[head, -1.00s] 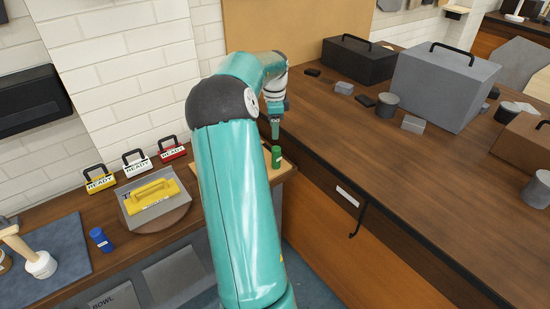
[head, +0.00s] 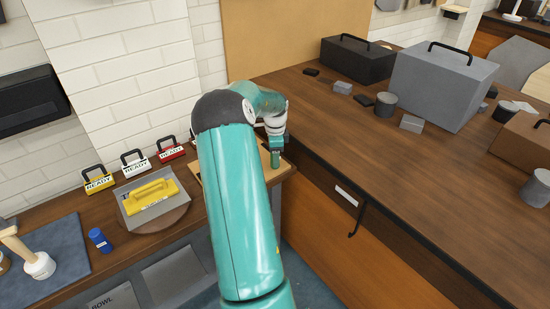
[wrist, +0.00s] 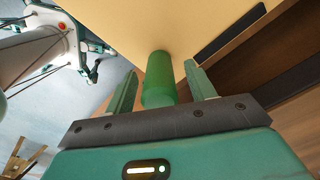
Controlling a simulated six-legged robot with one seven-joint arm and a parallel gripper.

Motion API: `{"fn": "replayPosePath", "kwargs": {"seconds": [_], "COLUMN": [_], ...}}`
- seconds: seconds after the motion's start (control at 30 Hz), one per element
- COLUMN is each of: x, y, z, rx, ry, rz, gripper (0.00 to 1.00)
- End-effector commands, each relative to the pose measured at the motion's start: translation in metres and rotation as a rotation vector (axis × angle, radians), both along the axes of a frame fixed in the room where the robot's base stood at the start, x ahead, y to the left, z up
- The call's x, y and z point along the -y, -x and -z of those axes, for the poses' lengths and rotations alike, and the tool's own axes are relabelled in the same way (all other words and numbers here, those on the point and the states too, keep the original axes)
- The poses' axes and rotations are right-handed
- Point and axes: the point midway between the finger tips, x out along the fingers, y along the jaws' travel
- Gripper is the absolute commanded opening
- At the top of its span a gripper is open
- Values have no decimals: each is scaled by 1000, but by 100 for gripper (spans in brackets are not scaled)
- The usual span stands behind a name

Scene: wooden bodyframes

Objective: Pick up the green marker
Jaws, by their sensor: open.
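The green marker (wrist: 158,80) stands upright on a pale wooden board (wrist: 215,22) in the wrist view. My gripper (wrist: 160,70) is open, with one finger on each side of the marker. A gap shows between the marker and the right finger, and a narrower one on the left. In the head view my gripper (head: 276,143) points down over the marker (head: 275,160), at the right end of the low bench. The gripper and arm hide part of the marker and board there.
The higher brown counter (head: 400,165) rises right beside the board on the right. Grey and black boxes stand on the counter, clear of my arm.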

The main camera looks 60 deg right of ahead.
Motion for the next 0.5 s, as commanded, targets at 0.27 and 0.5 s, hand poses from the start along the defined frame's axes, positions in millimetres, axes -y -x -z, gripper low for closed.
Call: {"fn": "replayPosePath", "kwargs": {"seconds": [0.27, 0.5], "x": [0, 0], "y": [0, 0], "z": [12, 12], "rx": [0, 0], "ry": [0, 0], "rz": [-1, -1], "gripper": [55, 18]}}
